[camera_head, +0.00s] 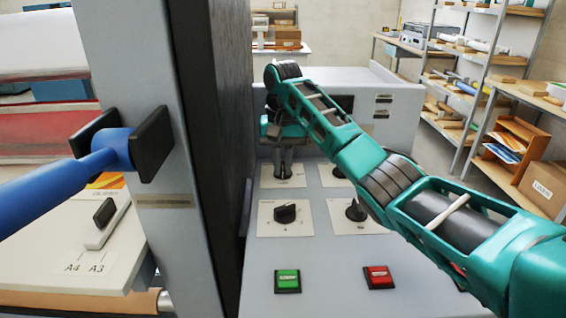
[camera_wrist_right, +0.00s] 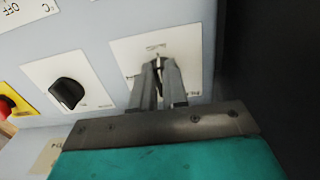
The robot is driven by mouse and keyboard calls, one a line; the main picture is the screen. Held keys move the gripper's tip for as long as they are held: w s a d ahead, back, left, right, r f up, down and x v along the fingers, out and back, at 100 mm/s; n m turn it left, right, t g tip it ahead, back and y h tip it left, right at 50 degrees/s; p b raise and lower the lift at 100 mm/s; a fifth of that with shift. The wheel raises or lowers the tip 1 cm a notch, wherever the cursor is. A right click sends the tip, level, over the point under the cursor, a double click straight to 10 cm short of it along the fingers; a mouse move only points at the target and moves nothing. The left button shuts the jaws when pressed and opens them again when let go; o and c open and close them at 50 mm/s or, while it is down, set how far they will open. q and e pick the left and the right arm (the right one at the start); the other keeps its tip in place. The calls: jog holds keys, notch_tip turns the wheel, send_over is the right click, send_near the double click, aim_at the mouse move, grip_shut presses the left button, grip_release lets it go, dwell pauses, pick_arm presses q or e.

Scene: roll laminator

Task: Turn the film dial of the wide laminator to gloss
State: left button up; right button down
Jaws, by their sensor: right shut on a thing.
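The wide laminator's sloped control panel (camera_head: 328,270) shows several black dials on white plates. My right gripper (camera_head: 284,170) reaches down to the back-left dial plate (camera_head: 298,181), and its fingers hide most of the dial there. In the right wrist view my right gripper (camera_wrist_right: 158,82) is shut on this dial, over a white plate (camera_wrist_right: 194,52). The plate's lettering is too small to read, so I cannot tell the dial's setting. My left gripper is not in view.
A front-left dial (camera_head: 285,214), a front-right dial (camera_head: 356,211), a green button (camera_head: 287,280) and a red button (camera_head: 378,277) lie nearer on the panel. A dark upright wall (camera_head: 228,120) stands close left of my gripper. A blue handle (camera_head: 70,175) juts out at left.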

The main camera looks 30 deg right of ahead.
aim_at(283, 168)
jog(key=shift+d+r, duration=0.1)
jog(key=shift+r, duration=0.05)
jog(key=c, duration=1.1)
grip_release()
jog(key=shift+c, duration=0.2)
notch_tip(283, 168, up, 13)
jog(key=shift+f, duration=0.2)
